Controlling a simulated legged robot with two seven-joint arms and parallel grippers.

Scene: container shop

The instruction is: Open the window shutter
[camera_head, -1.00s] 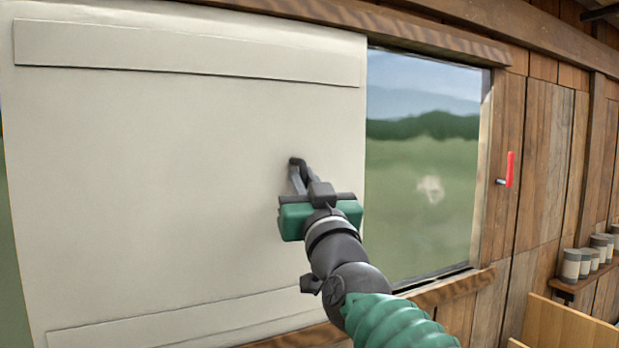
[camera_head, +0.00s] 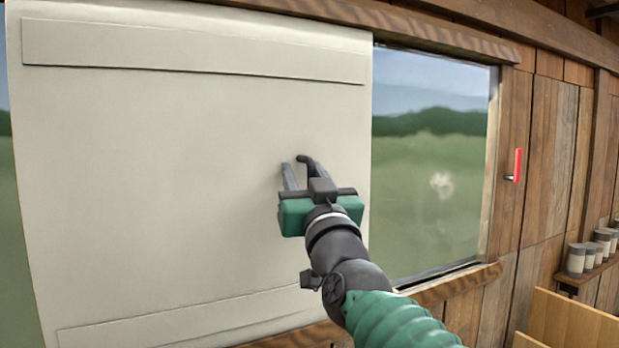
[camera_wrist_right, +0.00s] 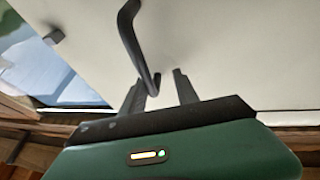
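The shutter (camera_head: 180,180) is a large pale panel covering the left part of the window. The window (camera_head: 430,170) shows uncovered to its right. A dark, bent handle (camera_head: 304,158) stands out from the shutter; in the right wrist view the handle (camera_wrist_right: 139,45) reaches down to the fingers. My right gripper (camera_head: 298,178) is at the handle, and in the right wrist view the gripper (camera_wrist_right: 159,92) has its fingers apart. The handle lies close to one finger, with a gap to the other; I cannot tell whether they touch. My left gripper is out of view.
A wooden wall (camera_head: 540,150) with a red-handled item (camera_head: 517,165) is to the right. Several cans (camera_head: 590,252) stand on a small shelf there. A wooden sill (camera_head: 455,285) runs below the window, and a light wooden box or bench (camera_head: 570,322) is at lower right.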

